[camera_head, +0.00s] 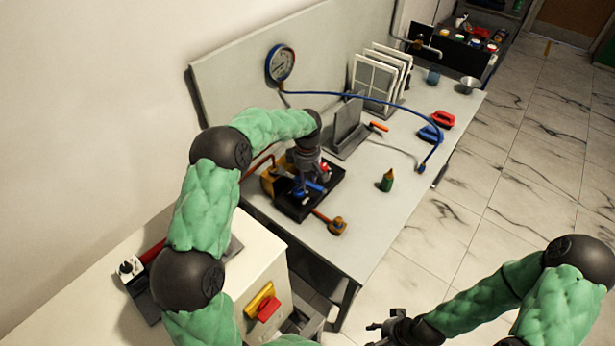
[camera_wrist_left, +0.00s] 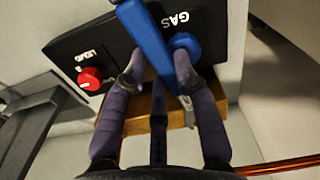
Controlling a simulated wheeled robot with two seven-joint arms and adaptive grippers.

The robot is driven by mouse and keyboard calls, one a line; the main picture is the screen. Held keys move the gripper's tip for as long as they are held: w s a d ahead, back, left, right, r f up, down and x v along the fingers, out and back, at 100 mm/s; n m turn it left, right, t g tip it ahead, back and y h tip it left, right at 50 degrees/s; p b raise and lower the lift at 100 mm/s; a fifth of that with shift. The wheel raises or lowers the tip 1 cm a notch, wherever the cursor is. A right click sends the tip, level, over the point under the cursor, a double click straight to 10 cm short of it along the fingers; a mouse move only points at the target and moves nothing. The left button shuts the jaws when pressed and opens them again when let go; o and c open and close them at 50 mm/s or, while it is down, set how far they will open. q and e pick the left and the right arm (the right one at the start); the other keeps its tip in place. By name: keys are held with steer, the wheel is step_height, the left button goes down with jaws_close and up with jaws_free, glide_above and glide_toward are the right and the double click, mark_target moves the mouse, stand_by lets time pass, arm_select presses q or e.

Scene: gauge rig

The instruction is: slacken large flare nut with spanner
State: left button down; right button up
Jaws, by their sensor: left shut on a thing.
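My left gripper (camera_head: 308,170) reaches down over a black manifold board (camera_head: 290,210) on the grey bench. The bar lies over the black board, beside a blue GAS knob (camera_wrist_left: 185,45) and a red LIQUID knob (camera_wrist_left: 90,79). I cannot make out the large flare nut. A brass fitting (camera_head: 337,227) is at the end of an orange stem near the board. My right gripper (camera_head: 385,326) is low, away from the bench.
A blue hose (camera_head: 360,96) arches from the round gauge (camera_head: 280,64) across the bench. A small green bottle (camera_head: 387,180), a grey stand (camera_head: 347,130) and a red-handled object (camera_head: 441,118) stand to the right. A white cabinet (camera_head: 245,270) is at front left. The bench's front right is clear.

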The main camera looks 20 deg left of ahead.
mark_target(320, 187)
arm_select(q)
steer(key=shift+s, duration=0.2)
steer(key=shift+d, duration=0.15)
stand_by(0.4)
steer(key=shift+s+d, duration=0.2)
steer(key=shift+d, duration=0.95)
steer(key=shift+s+d, duration=0.15)
steer(key=shift+d, duration=1)
steer(key=shift+r, duration=0.15)
steer(key=shift+r+p, duration=1.2)
steer(key=shift+r, duration=0.95)
